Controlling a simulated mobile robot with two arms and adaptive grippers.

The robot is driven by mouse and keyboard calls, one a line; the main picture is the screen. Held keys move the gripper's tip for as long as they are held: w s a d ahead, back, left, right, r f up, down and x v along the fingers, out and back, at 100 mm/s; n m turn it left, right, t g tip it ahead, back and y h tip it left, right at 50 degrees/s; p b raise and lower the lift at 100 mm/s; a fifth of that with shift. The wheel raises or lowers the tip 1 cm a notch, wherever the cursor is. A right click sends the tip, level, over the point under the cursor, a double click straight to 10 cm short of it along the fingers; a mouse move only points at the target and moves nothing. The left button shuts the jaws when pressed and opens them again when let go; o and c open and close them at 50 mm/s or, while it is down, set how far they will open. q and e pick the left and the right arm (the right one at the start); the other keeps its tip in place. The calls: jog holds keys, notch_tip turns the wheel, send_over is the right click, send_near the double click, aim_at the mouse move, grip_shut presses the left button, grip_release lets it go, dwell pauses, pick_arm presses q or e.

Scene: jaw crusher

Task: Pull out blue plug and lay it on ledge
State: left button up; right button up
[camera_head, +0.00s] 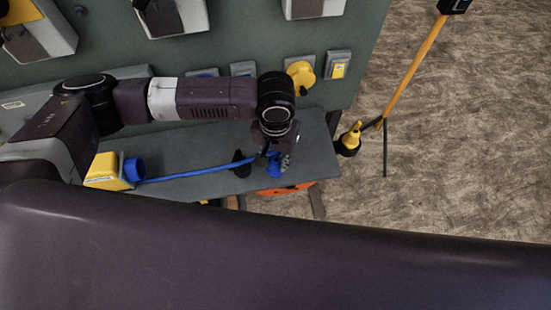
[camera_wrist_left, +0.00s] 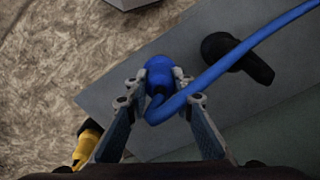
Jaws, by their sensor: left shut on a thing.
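The blue plug (camera_head: 276,170) is in my left gripper (camera_head: 277,160) at the right end of the grey ledge (camera_head: 204,161). In the left wrist view, the plug (camera_wrist_left: 158,73) sits between the two fingers of my left gripper (camera_wrist_left: 159,103), which is shut on it. The ledge (camera_wrist_left: 268,104) lies below the plug there. I cannot tell whether the plug touches the ledge. A blue cable (camera_head: 200,171) runs left from the plug to a yellow box with a blue socket (camera_head: 134,170). My right gripper is not in view.
A black handle-like object (camera_wrist_left: 236,57) lies on the ledge beside the cable. A yellow pole stand (camera_head: 405,75) is on the floor at right.

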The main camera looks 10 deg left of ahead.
aim_at(275, 159)
pick_arm(q)
jog(key=shift+f, duration=0.15)
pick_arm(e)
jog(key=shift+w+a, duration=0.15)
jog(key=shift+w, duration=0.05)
pick_arm(q)
jog(key=shift+f, duration=0.35)
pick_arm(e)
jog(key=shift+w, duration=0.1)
pick_arm(q)
jog(key=o, duration=1)
notch_tip(275, 159, up, 12)
